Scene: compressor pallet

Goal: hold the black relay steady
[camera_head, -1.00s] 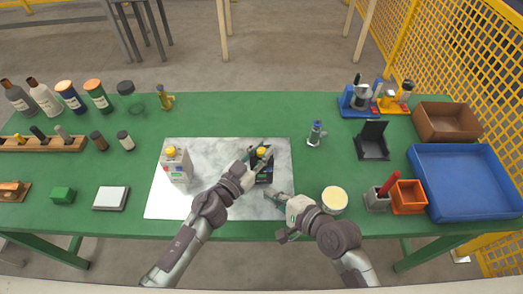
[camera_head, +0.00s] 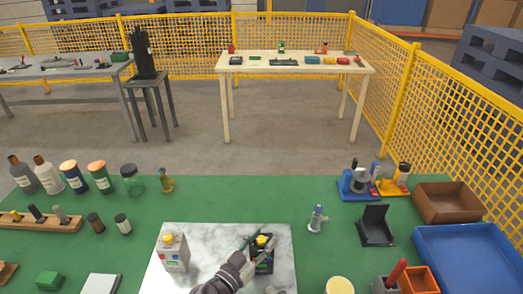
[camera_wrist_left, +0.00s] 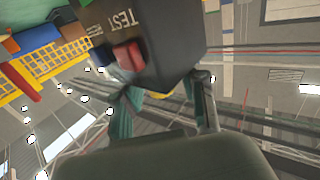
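The black relay (camera_head: 262,258), a dark box with a yellow knob on top, stands on the marbled light plate (camera_head: 210,270) near the bottom of the head view. My left gripper (camera_head: 257,249) comes from the lower left with its fingers at the relay's upper part. In the left wrist view the relay (camera_wrist_left: 165,45) looms large, with "TEST" lettering and a red button. My left fingers (camera_wrist_left: 165,105) lie at its two sides and appear shut on it; the exact contact is partly hidden. My right gripper is not in the head view.
A small metal piece (camera_head: 317,219) and black stand (camera_head: 375,226) are to the right, with a blue tray (camera_head: 470,255) beyond. Bottles line the left. Green table behind the plate is clear.

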